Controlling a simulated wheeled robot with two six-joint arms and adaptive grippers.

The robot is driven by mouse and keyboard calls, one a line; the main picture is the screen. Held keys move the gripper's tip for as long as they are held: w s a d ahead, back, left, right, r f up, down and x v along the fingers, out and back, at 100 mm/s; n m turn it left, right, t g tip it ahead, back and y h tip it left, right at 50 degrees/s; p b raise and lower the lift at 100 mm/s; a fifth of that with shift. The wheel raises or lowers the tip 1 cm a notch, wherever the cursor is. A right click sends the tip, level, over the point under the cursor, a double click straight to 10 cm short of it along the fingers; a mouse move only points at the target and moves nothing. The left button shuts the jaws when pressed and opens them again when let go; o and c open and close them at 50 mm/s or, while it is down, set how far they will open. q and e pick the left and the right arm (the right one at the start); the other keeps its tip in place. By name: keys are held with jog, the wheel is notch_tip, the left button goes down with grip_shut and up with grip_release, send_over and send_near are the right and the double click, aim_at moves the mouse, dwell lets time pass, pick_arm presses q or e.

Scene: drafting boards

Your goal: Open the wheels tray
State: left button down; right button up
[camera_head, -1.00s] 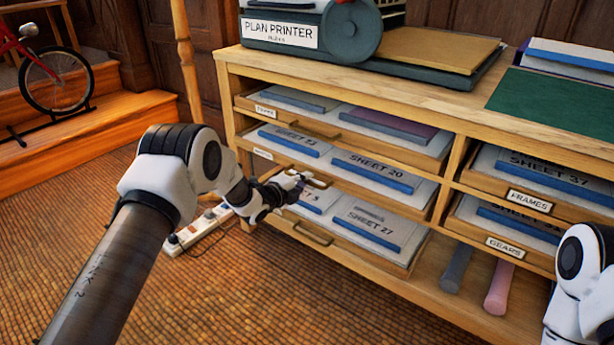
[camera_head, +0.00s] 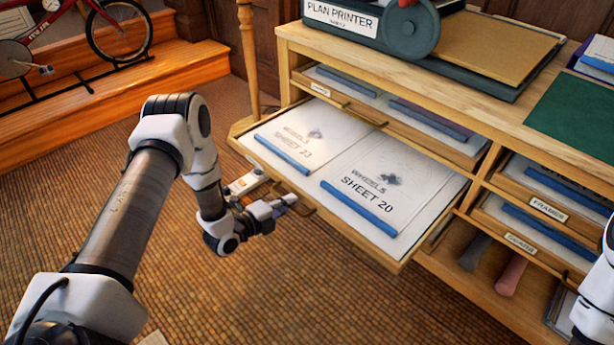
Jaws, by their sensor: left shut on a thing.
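The wheels tray (camera_head: 352,236) is a shallow wooden drawer, pulled well out of the cabinet, second level from the top on the left side. In it lie two paper sheets with blue edge strips, Sheet 23 (camera_head: 300,138) and Sheet 20 (camera_head: 375,182), both marked WHEELS. My left gripper (camera_head: 284,203) is at the tray's front, shut on its handle (camera_head: 304,208). The fingers partly hide the handle. Only a piece of my right arm shows at the right edge; its gripper is out of view.
The wooden cabinet (camera_head: 440,110) carries the plan printer (camera_head: 345,18) and a green mat (camera_head: 575,115). A shut tray (camera_head: 345,103) sits just above the wheels tray. The frames tray (camera_head: 545,207) and gears tray (camera_head: 522,243) are at right.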

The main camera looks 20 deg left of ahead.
pick_arm(q)
jog(key=f+p+v, duration=0.1)
jog(key=p+v, duration=0.2)
jog(key=v, duration=0.3)
jog(key=shift+s+f, duration=0.2)
jog(key=shift+s, duration=0.05)
jog(key=shift+a, duration=0.1)
jog(key=c, duration=1.2)
grip_release()
jog(key=v, duration=1.2)
